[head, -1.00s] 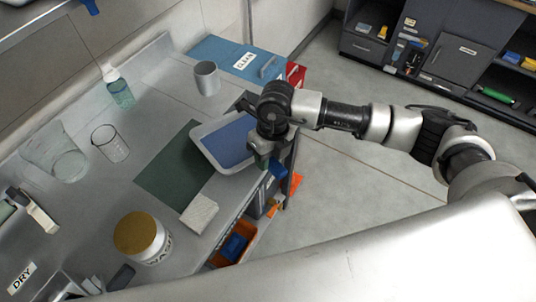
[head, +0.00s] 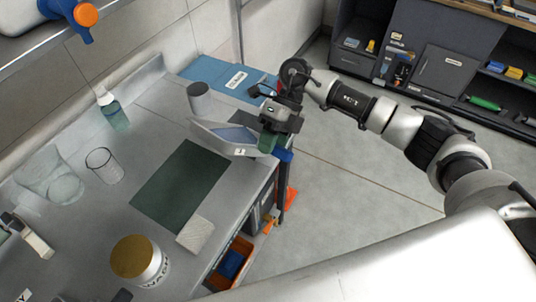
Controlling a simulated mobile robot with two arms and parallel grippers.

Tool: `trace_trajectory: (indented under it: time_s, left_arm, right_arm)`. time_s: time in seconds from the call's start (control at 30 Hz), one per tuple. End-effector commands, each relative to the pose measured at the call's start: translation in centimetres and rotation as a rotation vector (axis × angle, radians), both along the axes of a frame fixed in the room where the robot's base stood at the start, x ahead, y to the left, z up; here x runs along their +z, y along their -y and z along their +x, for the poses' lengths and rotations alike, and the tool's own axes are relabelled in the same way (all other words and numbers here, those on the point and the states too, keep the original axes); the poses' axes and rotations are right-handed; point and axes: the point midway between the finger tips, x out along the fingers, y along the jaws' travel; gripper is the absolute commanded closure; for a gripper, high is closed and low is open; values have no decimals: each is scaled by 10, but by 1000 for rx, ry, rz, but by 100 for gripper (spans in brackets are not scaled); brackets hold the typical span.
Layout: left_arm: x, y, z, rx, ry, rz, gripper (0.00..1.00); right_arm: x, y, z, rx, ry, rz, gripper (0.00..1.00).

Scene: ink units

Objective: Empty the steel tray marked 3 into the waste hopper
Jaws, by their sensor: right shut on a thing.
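The steel tray (head: 208,140) is pale and shallow with a blue patch inside. It has a small label on its near wall that seems to read 3. The tray is at the bench's right edge, seen at a low slant and apparently lifted off the bench. My right gripper (head: 268,144), with green fingertips, is shut on the tray's right end. The gripper hides that end. My left gripper is not in view. I cannot make out a waste hopper in this view.
A dark green mat (head: 180,185) lies clear in front of the tray, with a white pad (head: 195,233) at its corner. A grey cup (head: 199,100) stands close behind the tray. A gold-lidded jar (head: 140,260), beakers (head: 104,165) and a spray bottle (head: 113,112) stand further left.

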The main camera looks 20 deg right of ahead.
Motion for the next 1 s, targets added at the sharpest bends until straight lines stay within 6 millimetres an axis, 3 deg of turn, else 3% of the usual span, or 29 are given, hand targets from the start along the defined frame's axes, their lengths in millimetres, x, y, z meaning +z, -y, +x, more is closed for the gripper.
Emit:
trace_trajectory:
  time_s: [0.43,1.0]
  left_arm:
    - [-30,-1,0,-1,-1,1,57]
    - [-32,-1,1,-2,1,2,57]
  right_arm:
    - [14,21,21,1,-164,174,94]
    - [19,25,25,2,-192,202,94]
